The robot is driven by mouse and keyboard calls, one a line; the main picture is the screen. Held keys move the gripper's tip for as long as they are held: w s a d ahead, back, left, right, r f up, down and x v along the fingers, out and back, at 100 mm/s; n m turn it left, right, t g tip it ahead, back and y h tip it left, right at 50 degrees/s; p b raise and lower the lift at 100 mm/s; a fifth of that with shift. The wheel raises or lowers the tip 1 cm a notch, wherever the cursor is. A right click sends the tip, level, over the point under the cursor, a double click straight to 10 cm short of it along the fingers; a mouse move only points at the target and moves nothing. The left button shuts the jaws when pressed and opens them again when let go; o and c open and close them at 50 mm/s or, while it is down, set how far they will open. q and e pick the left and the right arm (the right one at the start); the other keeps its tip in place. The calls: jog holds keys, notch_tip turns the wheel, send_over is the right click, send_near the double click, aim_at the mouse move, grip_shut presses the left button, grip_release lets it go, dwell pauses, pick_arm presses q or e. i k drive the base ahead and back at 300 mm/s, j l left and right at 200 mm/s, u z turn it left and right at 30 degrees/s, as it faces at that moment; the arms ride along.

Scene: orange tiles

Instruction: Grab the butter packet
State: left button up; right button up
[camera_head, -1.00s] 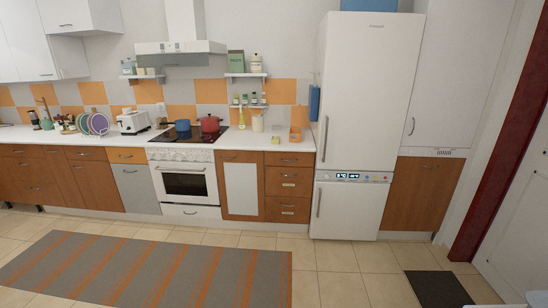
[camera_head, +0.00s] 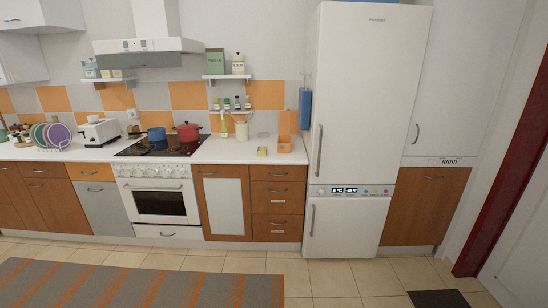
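A small yellow block (camera_head: 262,151), which looks like the butter packet, lies on the white countertop (camera_head: 215,158) to the right of the stove. It stands just left of an orange box (camera_head: 285,143) and is too small to read any label. Neither of my grippers shows in the head view, so I cannot see whether they are open or shut.
The tall white fridge (camera_head: 360,110) stands right of the counter. A red pot (camera_head: 187,132) and a blue pot (camera_head: 156,135) sit on the hob. A white toaster (camera_head: 96,133) and several plates stand farther left. The tiled floor (camera_head: 320,280) before the cabinets is clear; a striped rug (camera_head: 140,285) lies left.

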aim_at(261, 152)
jog(key=i+u, duration=0.1)
jog(key=i, duration=0.7)
jog(key=i+l+u, duration=0.1)
jog(key=i, duration=0.65)
jog(key=i+j, duration=0.15)
jog(key=i, duration=0.25)
jog(key=i+j+z, duration=0.15)
jog(key=i, duration=0.25)
jog(key=i+j, duration=0.1)
jog(key=i, duration=0.3)
jog(key=z, duration=0.05)
